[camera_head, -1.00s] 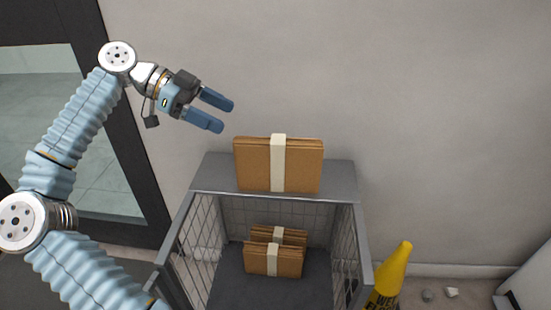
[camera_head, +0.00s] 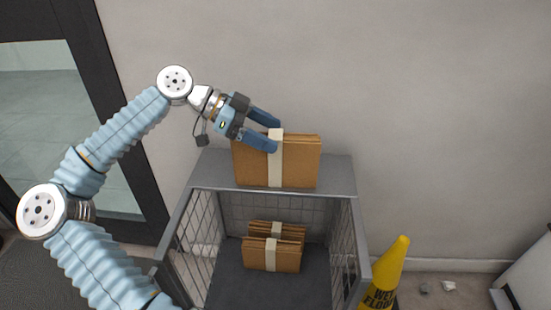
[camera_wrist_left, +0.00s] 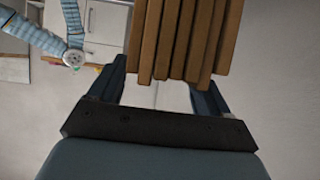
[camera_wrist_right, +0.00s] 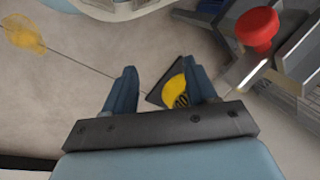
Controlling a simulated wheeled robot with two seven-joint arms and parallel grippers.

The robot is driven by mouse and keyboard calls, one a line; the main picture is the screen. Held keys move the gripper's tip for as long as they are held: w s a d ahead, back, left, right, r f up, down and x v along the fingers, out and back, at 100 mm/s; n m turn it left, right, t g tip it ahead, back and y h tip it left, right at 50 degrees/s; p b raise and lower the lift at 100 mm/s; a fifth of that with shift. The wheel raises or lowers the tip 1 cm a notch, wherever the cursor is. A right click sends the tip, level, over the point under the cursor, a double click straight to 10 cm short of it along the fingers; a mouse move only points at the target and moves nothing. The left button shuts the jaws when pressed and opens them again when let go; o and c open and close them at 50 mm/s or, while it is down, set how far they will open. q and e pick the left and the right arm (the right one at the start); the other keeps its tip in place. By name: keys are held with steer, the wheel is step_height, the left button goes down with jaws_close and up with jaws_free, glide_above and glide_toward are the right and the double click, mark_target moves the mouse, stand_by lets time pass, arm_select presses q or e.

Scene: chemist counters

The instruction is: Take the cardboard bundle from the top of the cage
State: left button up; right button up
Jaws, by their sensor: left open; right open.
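The cardboard bundle (camera_head: 300,165), brown with a white band, stands upright on the grey top shelf of the cage (camera_head: 215,175). My left gripper (camera_head: 276,134) is open at the upper left part of the bundle, one finger in front of it and the other behind its top edge. In the left wrist view, the layered edges of the bundle (camera_wrist_left: 185,40) reach between the two open fingers (camera_wrist_left: 160,88). I cannot tell whether either finger touches it. My right gripper (camera_wrist_right: 163,88) is open and empty in the right wrist view, away from the bundle.
More banded cardboard (camera_head: 272,255) stands lower inside the mesh cage. A yellow wet-floor cone (camera_head: 388,275) stands right of the cage. A dark-framed glass door (camera_head: 100,120) is at left, and a plain wall is behind. A red knob (camera_wrist_right: 258,28) shows in the right wrist view.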

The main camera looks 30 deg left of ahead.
arm_select(q)
steer(key=shift+c, duration=0.4)
jaws_close()
steer(key=shift+r, duration=0.1)
